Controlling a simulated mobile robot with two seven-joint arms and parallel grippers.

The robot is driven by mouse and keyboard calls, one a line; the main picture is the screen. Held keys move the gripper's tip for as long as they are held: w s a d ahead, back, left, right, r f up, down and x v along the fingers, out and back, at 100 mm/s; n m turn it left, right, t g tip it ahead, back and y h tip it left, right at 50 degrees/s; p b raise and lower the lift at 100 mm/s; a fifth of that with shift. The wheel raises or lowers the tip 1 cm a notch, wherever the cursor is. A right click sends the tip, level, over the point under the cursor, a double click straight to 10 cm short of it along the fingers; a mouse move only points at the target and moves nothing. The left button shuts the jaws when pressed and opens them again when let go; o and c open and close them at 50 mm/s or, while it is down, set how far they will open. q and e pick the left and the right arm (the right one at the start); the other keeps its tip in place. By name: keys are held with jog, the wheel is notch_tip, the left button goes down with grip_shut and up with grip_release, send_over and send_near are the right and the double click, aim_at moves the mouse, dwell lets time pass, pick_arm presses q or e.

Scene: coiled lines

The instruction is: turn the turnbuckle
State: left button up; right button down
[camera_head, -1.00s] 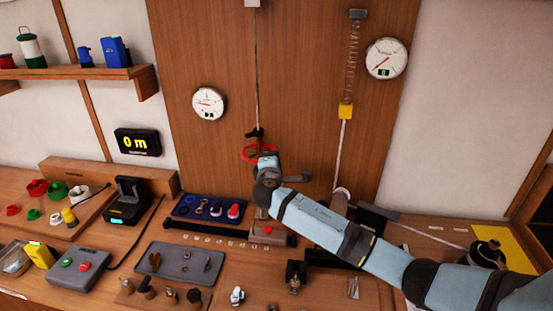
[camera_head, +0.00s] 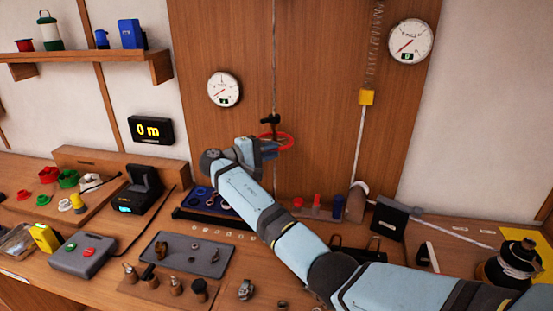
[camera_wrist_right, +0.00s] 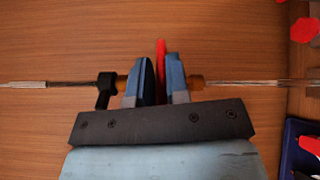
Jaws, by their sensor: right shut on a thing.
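The turnbuckle is on a thin vertical line in front of the wooden panel. In the right wrist view the red ring (camera_wrist_right: 161,70) stands edge-on between the two fingers. The black clamp (camera_wrist_right: 106,88) and brass-coloured ends show beside the fingers. My fingers hide the turnbuckle's middle. My left gripper is not in view.
A round gauge (camera_head: 224,89) hangs left of the line and another (camera_head: 410,41) at the upper right. A spring with a yellow block (camera_head: 366,97) hangs to the right. The bench below holds a grey tray (camera_head: 190,256), a blue tray (camera_head: 210,200) and small parts.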

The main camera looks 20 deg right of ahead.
jog(key=m+g+b, duration=0.1)
jog(key=g, duration=0.1)
jog(key=w+a+m+g+b, duration=0.1)
jog(key=m+g, duration=0.1)
jog(key=g, duration=0.1)
jog(key=shift+w+a+y+b, duration=0.2)
jog(key=shift+y+b, duration=0.1)
jog(key=shift+b, duration=0.1)
jog(key=shift+m+g, duration=0.3)
jog(key=shift+r, duration=0.1)
jog(key=c, duration=1.1)
grip_release()
jog(key=shift+d, duration=0.1)
